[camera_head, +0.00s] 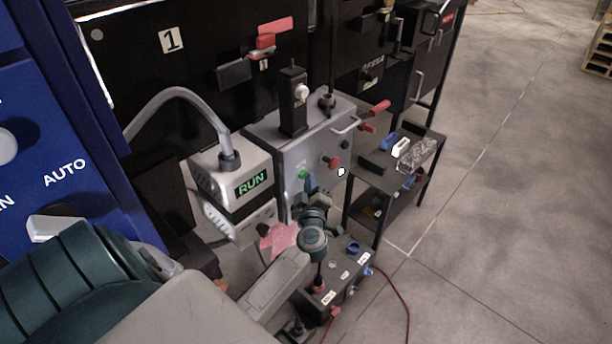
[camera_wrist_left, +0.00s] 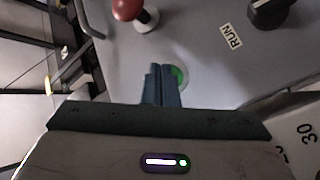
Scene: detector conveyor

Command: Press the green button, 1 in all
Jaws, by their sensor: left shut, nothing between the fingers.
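The green button (camera_head: 302,174) sits on the front face of a grey control box (camera_head: 290,150). In the left wrist view the green button (camera_wrist_left: 180,77) shows just to the right of my fingertips, partly hidden behind them. My left gripper (camera_head: 309,183) is shut and empty, with its blue-grey fingers pointing at the box face beside the button. In the left wrist view the closed fingertips (camera_wrist_left: 161,70) overlap the button's edge; I cannot tell if they touch it. My right gripper is not in view.
A red knob (camera_wrist_left: 127,9) and a black knob (camera_wrist_left: 268,12) stick out of the same face. A handle (camera_head: 347,125) and red lever (camera_head: 376,108) project on the right. A RUN display box (camera_head: 230,175) stands left. A small black table (camera_head: 425,150) stands right.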

